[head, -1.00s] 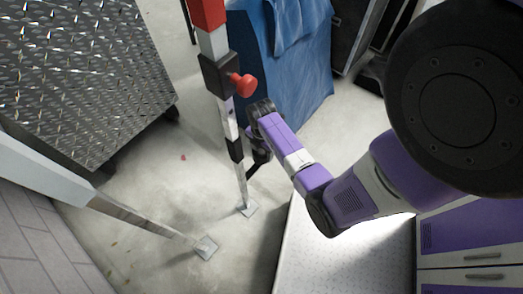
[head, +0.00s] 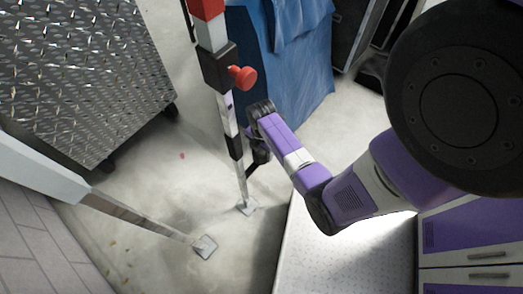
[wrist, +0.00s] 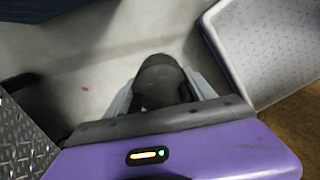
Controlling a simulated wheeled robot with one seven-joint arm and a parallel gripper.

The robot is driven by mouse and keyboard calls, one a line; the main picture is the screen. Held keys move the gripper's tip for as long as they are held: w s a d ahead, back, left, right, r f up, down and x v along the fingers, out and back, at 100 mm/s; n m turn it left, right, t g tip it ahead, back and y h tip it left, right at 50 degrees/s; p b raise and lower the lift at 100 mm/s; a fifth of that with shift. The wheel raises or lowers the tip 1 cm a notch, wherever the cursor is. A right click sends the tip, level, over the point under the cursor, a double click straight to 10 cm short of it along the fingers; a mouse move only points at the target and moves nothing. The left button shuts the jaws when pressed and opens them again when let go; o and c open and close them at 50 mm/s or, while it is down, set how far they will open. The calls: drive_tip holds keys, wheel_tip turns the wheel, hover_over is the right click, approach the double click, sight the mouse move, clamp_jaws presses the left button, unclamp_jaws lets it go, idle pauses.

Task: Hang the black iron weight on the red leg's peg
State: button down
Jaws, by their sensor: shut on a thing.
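The black iron weight (wrist: 160,82) is between the two grey fingers of my gripper (wrist: 160,96) in the wrist view, and they are shut on it. Its lower part is partly hidden by the gripper body. The red leg (head: 208,8) stands at upper centre left in the head view, with a red top section, a pale lower tube and a black collar. A red knob (head: 243,77) sticks out from the collar toward the right. My forearm is just right of the leg; the gripper and weight are mostly hidden behind it there. I cannot make out a separate peg.
A pale leg (head: 140,216) slants across the lower left to a foot plate on the floor. A diamond-plate case (head: 85,75) stands at left. Blue cloth (head: 290,80) covers something behind the leg. Concrete floor (head: 160,170) is open between the legs.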

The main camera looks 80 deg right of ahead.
drive_tip(key=shift+w+f, duration=0.1)
drive_tip(key=shift+f, duration=0.1)
idle(0.7)
drive_tip(key=shift+c, duration=1.2)
unclamp_jaws()
drive_tip(key=shift+f, duration=0.15)
drive_tip(key=shift+r+p, duration=0.95)
drive_tip(key=shift+r, duration=3.05)
